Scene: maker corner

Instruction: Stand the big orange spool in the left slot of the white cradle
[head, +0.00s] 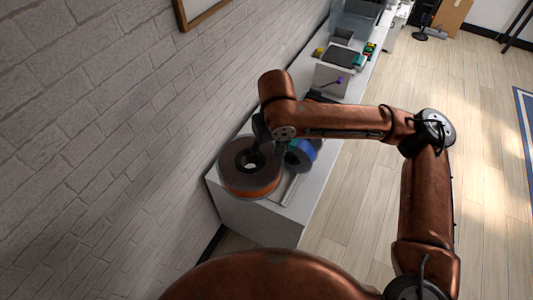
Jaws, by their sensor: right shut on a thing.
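The big orange spool (250,190) has dark grey flanges, a dark hub and an orange band at its rim. It is tilted with one flange facing me, over the near end of the white bench. My right gripper (260,139) is shut on the spool at its far upper edge; the arm partly hides the fingers. A pale strip (289,190) just right of the spool may be part of the white cradle. Most of the cradle and its slots are hidden, so I cannot tell whether the spool touches it. My left gripper is not in view.
A blue spool (304,150) stands just right of the orange one, with a teal part beside it. The white bench (262,222) runs along the brick wall on the left. Farther back are a white box (333,82) and several small items. The wooden floor at right is open.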

